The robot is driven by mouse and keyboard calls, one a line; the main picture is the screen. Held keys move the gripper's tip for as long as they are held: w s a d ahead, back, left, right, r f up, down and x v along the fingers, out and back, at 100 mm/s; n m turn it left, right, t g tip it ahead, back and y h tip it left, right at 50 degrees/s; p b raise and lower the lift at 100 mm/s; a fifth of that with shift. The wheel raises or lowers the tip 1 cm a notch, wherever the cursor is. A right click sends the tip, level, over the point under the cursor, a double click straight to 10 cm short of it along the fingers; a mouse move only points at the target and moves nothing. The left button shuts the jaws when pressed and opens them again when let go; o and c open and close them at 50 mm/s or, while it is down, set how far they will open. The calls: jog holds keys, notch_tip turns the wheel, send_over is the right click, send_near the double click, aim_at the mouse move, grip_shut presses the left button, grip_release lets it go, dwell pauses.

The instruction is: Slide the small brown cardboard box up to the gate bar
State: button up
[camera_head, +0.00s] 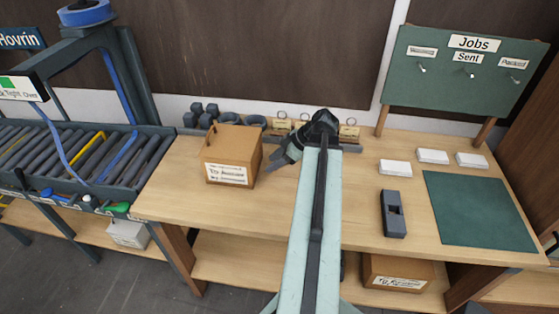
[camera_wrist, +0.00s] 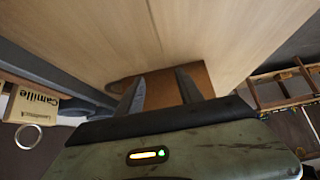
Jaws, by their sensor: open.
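The small brown cardboard box (camera_head: 232,143) sits upright on the wooden bench, left of my arm, with a white label on its front. My gripper (camera_head: 274,162) is open just right of the box, its fingers pointing down and left towards it. I cannot tell whether they touch. In the wrist view a brown surface, likely the box (camera_wrist: 207,80), shows behind and between the fingers of my gripper (camera_wrist: 158,83). A yellow bar (camera_head: 88,145), possibly the gate bar, lies across the rollers of the conveyor (camera_head: 60,160) at the left.
Dark blocks and round pots (camera_head: 205,112) stand behind the box. Bare bench lies between box and conveyor. A dark block-shaped tool (camera_head: 393,214), white boxes (camera_head: 432,156) and a green mat (camera_head: 480,212) lie right of my arm. Another cardboard box (camera_head: 385,265) is on the lower shelf.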

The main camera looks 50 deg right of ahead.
aim_at(258, 159)
jog(key=shift+w+a+f, duration=0.1)
jog(key=shift+w+f, duration=0.05)
jog(key=shift+f, duration=0.65)
jog(key=shift+r, duration=0.2)
jog(key=shift+w+a, duration=0.55)
jog(key=shift+w, duration=0.35)
jog(key=shift+w+a, duration=0.6)
jog(key=shift+w, duration=0.35)
jog(key=shift+w+a, duration=0.55)
jog(key=shift+w, duration=0.35)
jog(key=shift+w+a, duration=0.55)
jog(key=shift+w, duration=0.4)
jog(key=shift+w+a, duration=0.6)
jog(key=shift+w, duration=0.3)
jog(key=shift+w+a, duration=0.55)
jog(key=shift+w, duration=0.4)
